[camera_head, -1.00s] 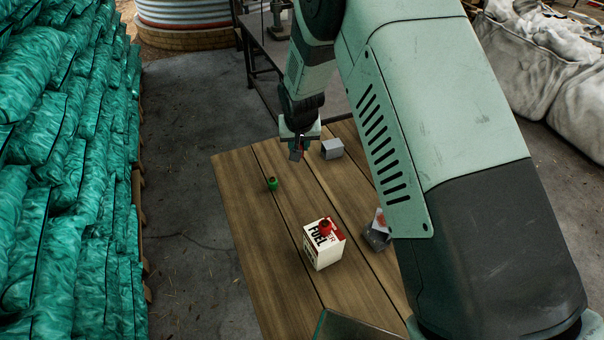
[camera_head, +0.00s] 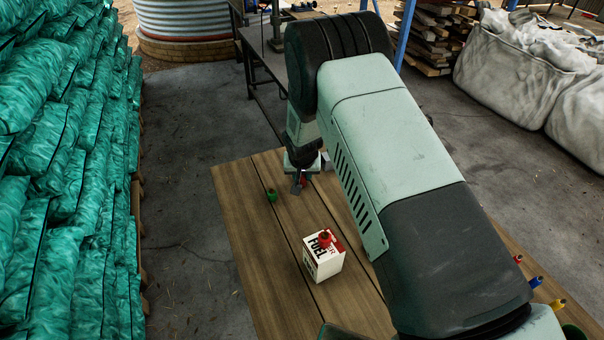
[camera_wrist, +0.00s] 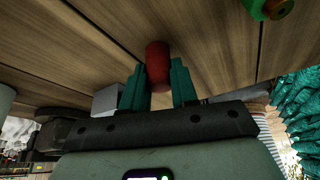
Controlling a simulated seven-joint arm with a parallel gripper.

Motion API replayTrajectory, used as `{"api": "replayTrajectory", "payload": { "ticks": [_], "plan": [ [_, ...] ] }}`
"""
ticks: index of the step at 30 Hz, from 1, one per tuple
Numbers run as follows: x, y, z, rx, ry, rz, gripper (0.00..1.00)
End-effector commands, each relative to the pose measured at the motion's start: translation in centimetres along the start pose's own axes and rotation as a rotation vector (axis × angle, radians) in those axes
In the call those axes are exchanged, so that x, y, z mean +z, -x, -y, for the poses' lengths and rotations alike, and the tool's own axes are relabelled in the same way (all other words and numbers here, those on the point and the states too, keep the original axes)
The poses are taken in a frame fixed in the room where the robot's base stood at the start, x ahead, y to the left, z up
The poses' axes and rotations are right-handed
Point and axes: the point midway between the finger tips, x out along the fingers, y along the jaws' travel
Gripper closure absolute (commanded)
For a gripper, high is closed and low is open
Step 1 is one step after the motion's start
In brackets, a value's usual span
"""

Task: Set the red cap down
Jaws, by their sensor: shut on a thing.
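My gripper (camera_head: 299,184) is over the far part of the wooden table (camera_head: 245,230), pointing down. It is shut on the red cap (camera_head: 304,181), which is mostly hidden in the head view. In the wrist view the red cap (camera_wrist: 157,62) is a red cylinder between the two green fingers (camera_wrist: 154,88), sticking out past their tips. It is close to the planks; I cannot tell whether it touches them.
A white and red fuel can (camera_head: 323,262) with a red fitting on top stands nearer. A small green object (camera_head: 271,195) is left of my gripper. A grey block (camera_wrist: 107,98) sits close by. Coloured handles (camera_head: 536,282) line the right. The table's left side is clear.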

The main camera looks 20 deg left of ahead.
Motion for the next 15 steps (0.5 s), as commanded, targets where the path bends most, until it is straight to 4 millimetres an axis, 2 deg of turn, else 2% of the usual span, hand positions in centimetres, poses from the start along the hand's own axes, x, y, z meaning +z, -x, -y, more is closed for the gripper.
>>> {"api": "replayTrajectory", "payload": {
  "ticks": [7, 8, 12, 15],
  "plan": [
    [0.1, -0.21, 0.01, 0.0, 0.0, 0.0, 1.0],
    [0.11, -0.25, 0.01, 0.0, 0.0, 0.0, 0.7],
    [0.09, -0.2, 0.01, 0.0, 0.0, 0.0, 0.49],
    [0.08, -0.19, 0.01, 0.0, 0.0, 0.0, 0.46]
  ]
}}
